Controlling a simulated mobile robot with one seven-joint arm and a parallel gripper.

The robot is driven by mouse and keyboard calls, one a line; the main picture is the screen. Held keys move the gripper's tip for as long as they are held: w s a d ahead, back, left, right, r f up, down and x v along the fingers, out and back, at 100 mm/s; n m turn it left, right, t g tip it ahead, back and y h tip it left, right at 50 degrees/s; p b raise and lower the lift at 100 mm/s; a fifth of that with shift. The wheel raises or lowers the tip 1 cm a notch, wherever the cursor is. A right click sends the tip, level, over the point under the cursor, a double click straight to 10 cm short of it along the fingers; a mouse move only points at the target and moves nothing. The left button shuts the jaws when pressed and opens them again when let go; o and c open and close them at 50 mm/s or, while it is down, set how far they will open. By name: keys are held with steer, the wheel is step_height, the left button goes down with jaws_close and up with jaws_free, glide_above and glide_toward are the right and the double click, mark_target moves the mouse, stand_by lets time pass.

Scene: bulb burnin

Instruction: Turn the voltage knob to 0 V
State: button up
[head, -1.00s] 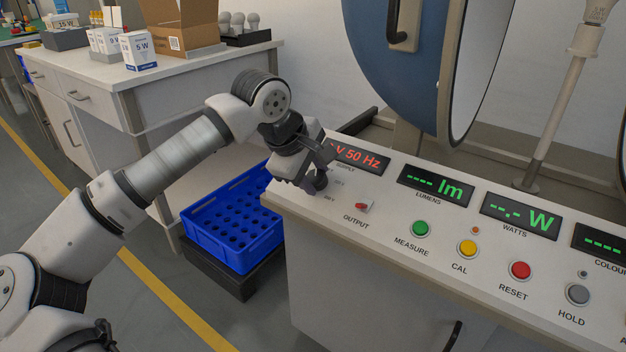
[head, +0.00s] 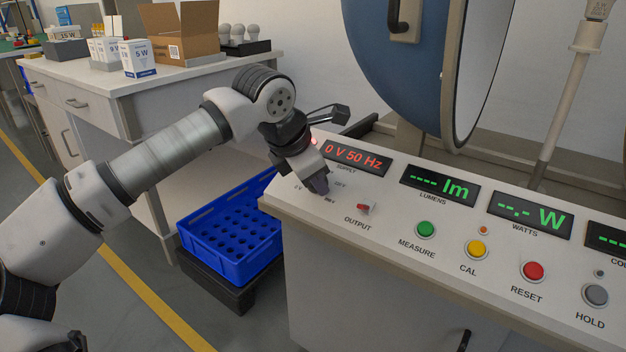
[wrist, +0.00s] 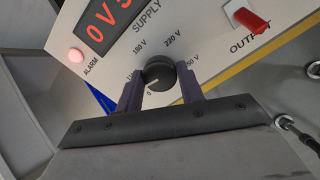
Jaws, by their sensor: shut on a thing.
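The voltage knob (wrist: 158,74) is a round black knob on the panel's SUPPLY section, with a white pointer line. In the wrist view the line points down and slightly left, towards the 0 mark. My gripper (wrist: 160,92) is shut on the knob, with one dark finger on each side of it. In the head view my gripper (head: 317,184) reaches down to the panel's left end and hides the knob. The red supply display (head: 354,155) reads 0 V 50 Hz.
A red OUTPUT switch (head: 365,209) sits just right of my gripper. An alarm lamp (wrist: 76,56) glows red beside the display. Green (head: 426,229), yellow (head: 476,248) and red (head: 532,271) buttons lie further right. A blue crate (head: 235,262) stands below, left of the panel.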

steer(key=n+b, duration=0.1)
steer(key=n, duration=0.3)
steer(key=shift+n, duration=0.3)
steer(key=shift+n+y+b, duration=0.4)
steer(key=shift+n+b, duration=0.15)
steer(key=shift+n, duration=1.05)
steer(key=o, duration=1)
steer(key=p+v, duration=0.3)
steer(key=v, duration=1.1)
steer(key=shift+p, duration=0.4)
